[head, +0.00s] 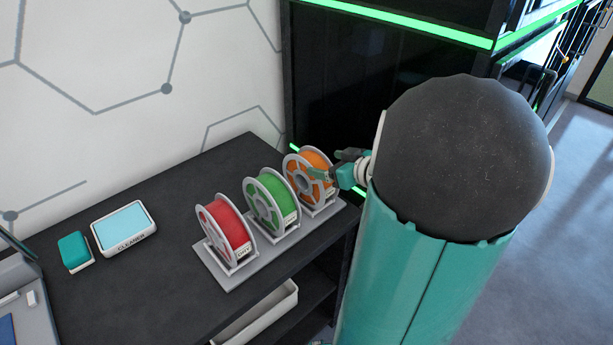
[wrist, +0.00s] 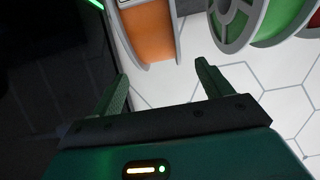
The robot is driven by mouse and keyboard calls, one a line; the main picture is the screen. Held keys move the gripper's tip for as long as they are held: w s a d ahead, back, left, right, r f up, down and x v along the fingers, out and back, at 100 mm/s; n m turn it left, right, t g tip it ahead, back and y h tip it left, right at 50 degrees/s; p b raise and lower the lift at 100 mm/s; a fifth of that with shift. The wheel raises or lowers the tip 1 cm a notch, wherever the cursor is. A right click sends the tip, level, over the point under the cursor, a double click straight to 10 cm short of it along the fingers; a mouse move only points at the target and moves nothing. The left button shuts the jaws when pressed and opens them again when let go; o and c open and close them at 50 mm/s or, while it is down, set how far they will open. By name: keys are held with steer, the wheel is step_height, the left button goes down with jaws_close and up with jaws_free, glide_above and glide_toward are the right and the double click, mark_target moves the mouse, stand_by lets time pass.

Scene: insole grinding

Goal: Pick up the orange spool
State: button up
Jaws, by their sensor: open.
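The orange spool (head: 315,167) has grey side discs and stands at the right end of a grey rack (head: 240,272) on the dark table. My gripper (head: 325,172) is at its right side in the head view, partly hidden by my arm. In the wrist view the orange spool (wrist: 150,32) is at the top, ahead of the fingertips. My open gripper (wrist: 160,72) has its two green fingers apart with nothing between them. In the wrist view the spool appears beyond the fingers; I cannot tell whether a finger touches it.
A green spool (head: 269,205) stands close beside the orange one, with a red spool (head: 228,232) left of it. A teal block (head: 74,250) and a cleaner box (head: 123,226) lie further left. A black cabinet (head: 370,60) rises behind. A white bin (head: 255,315) sits on the shelf below.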

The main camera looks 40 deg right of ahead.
mark_target(310, 159)
steer(key=shift+x, duration=3.9)
steer(key=shift+r, duration=0.1)
jaws_close()
